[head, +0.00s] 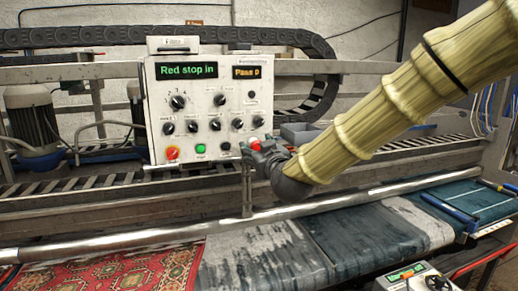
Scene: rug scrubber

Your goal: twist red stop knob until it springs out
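The panel's green display (188,71) reads "Red stop in". My gripper (249,152) is at the panel's lower right corner, to the right of the red stop knob and apart from it. A second small red piece (255,143) shows at my gripper's fingers; I cannot tell whether it is held or lies behind them. The finger gap is too small to read.
A green button (201,148), a black button (225,146) and several black knobs are on the panel. A metal roller (110,240) and rugs on the belt (260,255) lie below. A grey bin (300,133) stands behind my gripper. A small control box (415,278) is at lower right.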

